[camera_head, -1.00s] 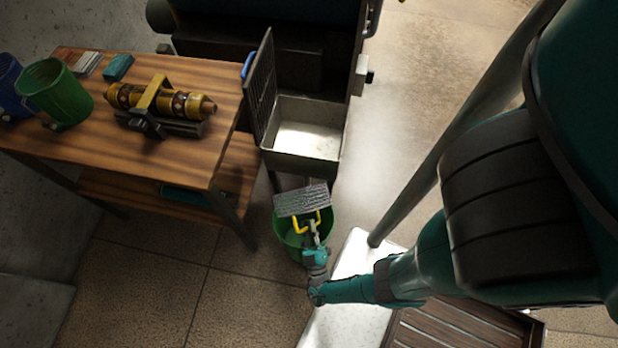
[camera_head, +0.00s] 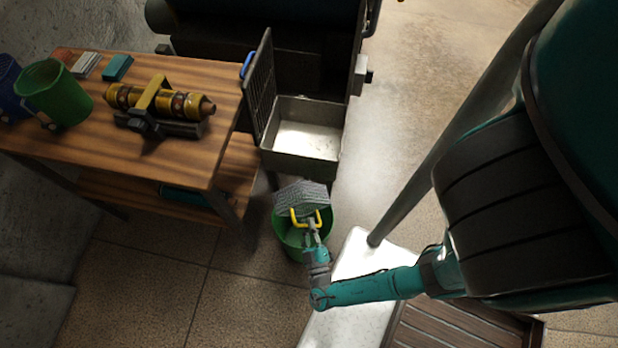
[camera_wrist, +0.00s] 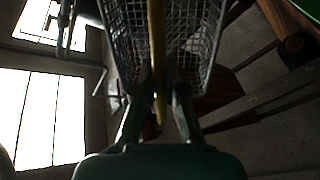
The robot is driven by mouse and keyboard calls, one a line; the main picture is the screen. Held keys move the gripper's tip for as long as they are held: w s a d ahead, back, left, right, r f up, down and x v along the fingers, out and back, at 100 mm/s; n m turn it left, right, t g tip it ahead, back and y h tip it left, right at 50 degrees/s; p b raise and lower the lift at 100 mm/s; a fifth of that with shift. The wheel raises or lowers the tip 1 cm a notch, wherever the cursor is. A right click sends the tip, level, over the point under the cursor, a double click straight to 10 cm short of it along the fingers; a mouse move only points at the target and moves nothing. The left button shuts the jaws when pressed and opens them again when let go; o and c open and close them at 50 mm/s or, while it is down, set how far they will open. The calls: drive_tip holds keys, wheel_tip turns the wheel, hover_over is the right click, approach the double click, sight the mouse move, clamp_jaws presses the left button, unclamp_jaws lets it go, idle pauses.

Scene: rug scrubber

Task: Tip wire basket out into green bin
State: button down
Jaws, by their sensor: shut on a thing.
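The wire basket (camera_head: 301,197) is a grey mesh box with a yellow handle, and it is held tilted over the green bin. My gripper (camera_head: 312,226) is shut on the yellow handle. In the wrist view the mesh of the basket (camera_wrist: 185,35) fills the top middle, and my gripper (camera_wrist: 158,92) closes on the yellow bar. The green bin (camera_head: 290,240) stands on the floor below, its mouth partly hidden by the basket and my gripper. I cannot see what is in the basket or in the bin.
A wooden bench (camera_head: 60,135) at left holds a green bucket (camera_head: 55,93) and a yellow cylindrical part (camera_head: 160,99). An open metal tray (camera_head: 303,145) with a raised grille (camera_head: 261,88) is just behind the bin. A white slab (camera_head: 352,290) lies right of the bin.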

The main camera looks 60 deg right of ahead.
drive_tip(key=shift+r+g+y, duration=1.15)
drive_tip(key=shift+g+y, duration=0.25)
drive_tip(key=shift+y, duration=0.2)
drive_tip(key=shift+d+r+g+y, duration=0.1)
drive_tip(key=shift+r+g+y, duration=0.5)
drive_tip(key=r+g+y, duration=0.1)
drive_tip(key=g+y, duration=0.1)
drive_tip(key=shift+r+y, duration=0.4)
drive_tip(key=shift+r+g+y, duration=0.55)
drive_tip(key=shift+g+y, duration=0.25)
